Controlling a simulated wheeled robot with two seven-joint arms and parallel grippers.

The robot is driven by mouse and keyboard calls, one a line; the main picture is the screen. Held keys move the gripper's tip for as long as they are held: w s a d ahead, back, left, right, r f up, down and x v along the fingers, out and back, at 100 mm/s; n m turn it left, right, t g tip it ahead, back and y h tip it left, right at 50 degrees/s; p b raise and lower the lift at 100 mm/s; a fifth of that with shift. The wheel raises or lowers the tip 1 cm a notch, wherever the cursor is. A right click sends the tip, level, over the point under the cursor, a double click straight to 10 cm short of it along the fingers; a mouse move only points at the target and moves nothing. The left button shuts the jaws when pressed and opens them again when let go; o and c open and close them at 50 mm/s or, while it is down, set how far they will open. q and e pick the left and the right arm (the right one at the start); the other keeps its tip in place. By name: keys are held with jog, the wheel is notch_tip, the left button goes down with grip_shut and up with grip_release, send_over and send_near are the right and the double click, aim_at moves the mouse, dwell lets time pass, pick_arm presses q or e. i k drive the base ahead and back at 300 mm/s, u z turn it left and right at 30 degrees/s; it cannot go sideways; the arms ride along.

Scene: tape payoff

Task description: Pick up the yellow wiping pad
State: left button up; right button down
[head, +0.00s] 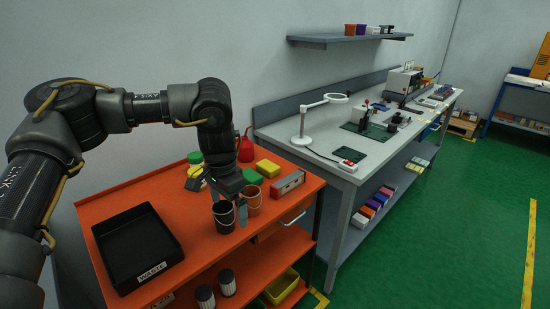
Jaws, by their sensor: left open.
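A yellow block-like pad (268,168) lies on the orange cart top (190,235), towards its back right. A green pad (252,176) lies just in front of it and to its left. My left gripper (240,207) is open and points down over the cart, in front of the pads and beside two small buckets. It is apart from the yellow pad. Its fingers partly overlap the buckets in the picture, so I cannot tell their exact clearance. My right gripper is not in view.
A black WASTE tray (140,252) fills the cart's left. A dark bucket (223,217) and a brownish bucket (251,200) stand near the gripper. A red can (245,150) is behind, and a red-grey box (288,184) is right of the pads. A grey workbench (345,168) adjoins the cart.

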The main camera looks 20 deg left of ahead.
aim_at(265, 167)
jog(key=i, duration=1.2)
